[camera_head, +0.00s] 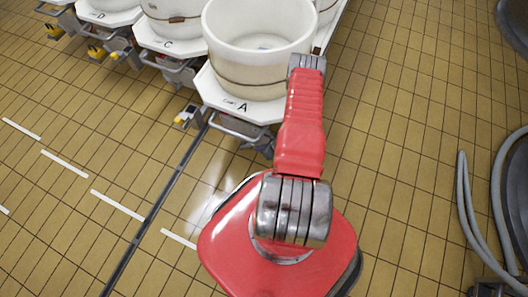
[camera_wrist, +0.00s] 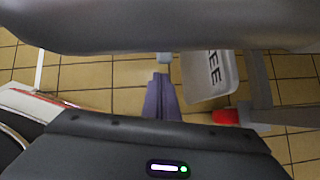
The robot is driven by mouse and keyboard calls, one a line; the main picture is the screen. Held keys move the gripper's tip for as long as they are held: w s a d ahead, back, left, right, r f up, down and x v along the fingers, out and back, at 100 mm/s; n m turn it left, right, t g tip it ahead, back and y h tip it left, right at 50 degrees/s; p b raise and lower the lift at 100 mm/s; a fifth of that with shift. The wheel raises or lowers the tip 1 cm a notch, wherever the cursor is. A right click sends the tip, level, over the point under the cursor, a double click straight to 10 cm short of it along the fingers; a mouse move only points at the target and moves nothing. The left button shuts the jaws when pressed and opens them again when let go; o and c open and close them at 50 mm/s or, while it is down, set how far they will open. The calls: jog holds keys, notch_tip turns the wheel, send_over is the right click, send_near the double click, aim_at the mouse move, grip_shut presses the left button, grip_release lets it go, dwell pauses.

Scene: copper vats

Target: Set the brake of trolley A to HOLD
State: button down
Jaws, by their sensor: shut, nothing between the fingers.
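Trolley A (camera_head: 232,104) stands at the upper middle of the head view, with its letter on a white front edge and a large pale tub (camera_head: 250,75) on top. In the wrist view, a white plate (camera_wrist: 208,80) shows the letters "EE" and part of another, the rest hidden by a grey bar. A red piece (camera_wrist: 226,116) on a grey part lies just below and right of the plate. My gripper (camera_wrist: 161,80) is shut and empty, left of the plate and apart from the red piece. The head view hides the gripper behind my red arm. I cannot tell the brake's setting.
Trolley C (camera_head: 165,42) and trolley D (camera_head: 105,18) stand to the left. A wide grey bar (camera_wrist: 90,30) crosses the top of the wrist view. Grey hoses (camera_head: 470,205) lie at right; open tiled floor lies between.

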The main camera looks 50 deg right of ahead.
jog(key=shift+w+r, duration=0.2)
jog(key=shift+w, duration=0.3)
jog(key=shift+w+a+r, duration=0.3)
jog(key=shift+w+r, duration=0.4)
jog(key=shift+w, duration=0.05)
jog(key=shift+s, duration=0.1)
send_near(252, 145)
jog(key=s, duration=0.1)
jog(key=s+r, duration=0.1)
jog(key=s, duration=0.2)
jog(key=shift+s+d+r, duration=0.25)
jog(key=shift+d+r, duration=0.1)
jog(key=shift+r, duration=0.05)
dwell(0.7)
